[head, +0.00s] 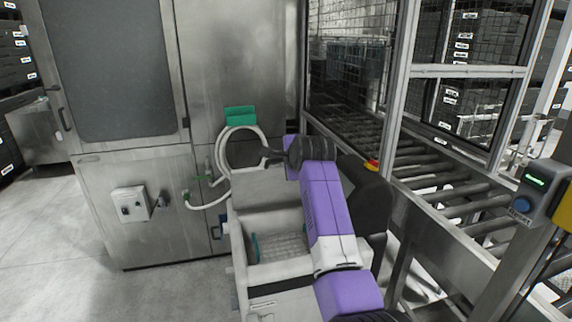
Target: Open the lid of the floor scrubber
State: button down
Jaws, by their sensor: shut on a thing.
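The floor scrubber (240,268) is a pale grey, boxy machine at the lower centre of the head view. Its top is open, showing a compartment with a grid-like surface and a teal part inside. A pale panel that looks like its lid (262,188) stands raised at the back of the opening. My gripper (272,158), dark and at the end of my purple arm, is at the upper edge of this panel. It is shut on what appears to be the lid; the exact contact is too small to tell. My arm hides the scrubber's right side.
A large steel cabinet (120,165) stands behind and left, with a pale hose (222,160) and a green block (240,114) on its front. A roller conveyor (435,180) with a framed mesh guard runs along the right. The floor (60,250) at the left is clear.

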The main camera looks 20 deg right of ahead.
jog(key=c, duration=1.5)
grip_release()
jog(key=shift+o, duration=0.2)
jog(key=shift+f, duration=0.1)
jog(key=shift+s+f, duration=0.15)
jog(key=b+v, duration=0.1)
jog(key=v, duration=0.7)
jog(key=shift+w+r+b, duration=0.2)
jog(key=shift+r+b, duration=0.15)
